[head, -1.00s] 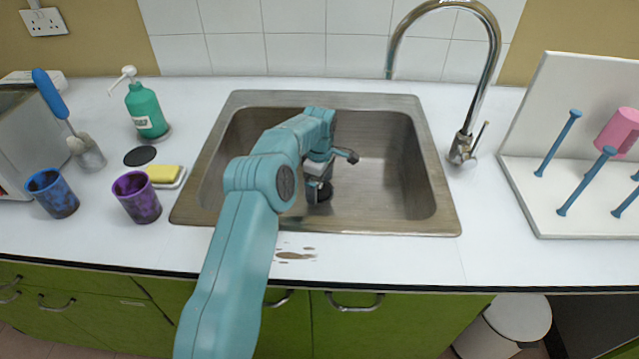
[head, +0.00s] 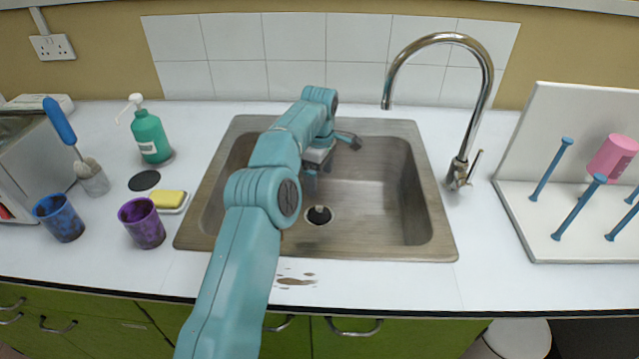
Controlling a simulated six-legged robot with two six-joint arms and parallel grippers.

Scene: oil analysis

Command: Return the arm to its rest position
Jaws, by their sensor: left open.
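My left arm reaches in from the bottom of the head view and extends over the steel sink (head: 395,245). My left gripper (head: 312,185) hangs over the left part of the basin, pointing down, above and left of the drain. It is open and I see nothing held in it; the arm partly hides it. My right gripper is not in view.
A purple cup (head: 142,222), a blue cup (head: 58,217), a yellow sponge (head: 168,199) and a green soap bottle (head: 150,137) stand left. A tall faucet (head: 462,150) rises at the sink's right. A drying rack (head: 530,225) holds a pink cup (head: 612,157). Brown stains (head: 295,281) mark the front counter.

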